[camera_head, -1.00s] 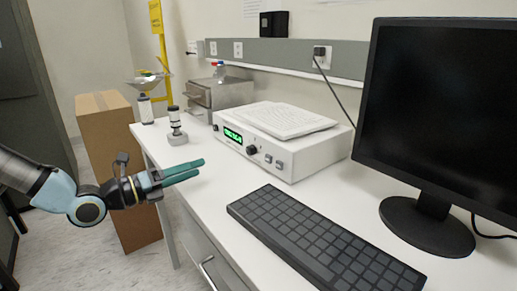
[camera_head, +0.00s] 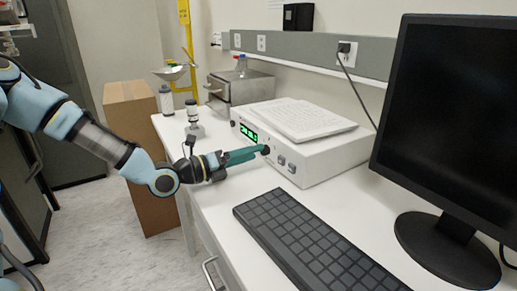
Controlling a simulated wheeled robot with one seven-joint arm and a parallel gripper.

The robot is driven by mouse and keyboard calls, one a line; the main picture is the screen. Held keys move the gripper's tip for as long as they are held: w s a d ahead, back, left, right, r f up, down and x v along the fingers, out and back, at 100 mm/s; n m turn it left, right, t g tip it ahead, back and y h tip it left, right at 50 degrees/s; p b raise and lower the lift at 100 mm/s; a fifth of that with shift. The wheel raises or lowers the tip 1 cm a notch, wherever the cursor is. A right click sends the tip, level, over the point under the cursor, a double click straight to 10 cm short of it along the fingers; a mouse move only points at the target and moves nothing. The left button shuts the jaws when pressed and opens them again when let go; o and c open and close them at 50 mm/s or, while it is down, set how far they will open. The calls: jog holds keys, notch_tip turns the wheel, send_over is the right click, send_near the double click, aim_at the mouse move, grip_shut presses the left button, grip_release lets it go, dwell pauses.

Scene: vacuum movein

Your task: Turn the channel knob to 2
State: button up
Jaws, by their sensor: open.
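A white box-shaped instrument (camera_head: 313,163) stands on the white bench, with a green lit display (camera_head: 249,132) on its front. A black round knob (camera_head: 266,150) is on the front panel, right of the display. Two small square switches sit further right on the panel. My gripper (camera_head: 259,151) reaches in from the left, its green fingers pointing at the knob. The fingertips are at or very near the knob and partly cover it; I cannot tell whether they touch it. The gap between the fingers is hard to see. The knob's marks are too small to read.
A black keyboard (camera_head: 312,243) lies in front of the instrument, and a black monitor (camera_head: 446,140) stands at the right. Papers (camera_head: 298,118) lie on the instrument. A small bottle-like device (camera_head: 193,117) stands left of it. A cardboard box (camera_head: 139,140) is on the floor.

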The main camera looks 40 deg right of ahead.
aim_at(265, 150)
jog(key=shift+s+d, duration=0.2)
jog(key=shift+d, duration=1.2)
jog(key=shift+c, duration=0.4)
grip_shut()
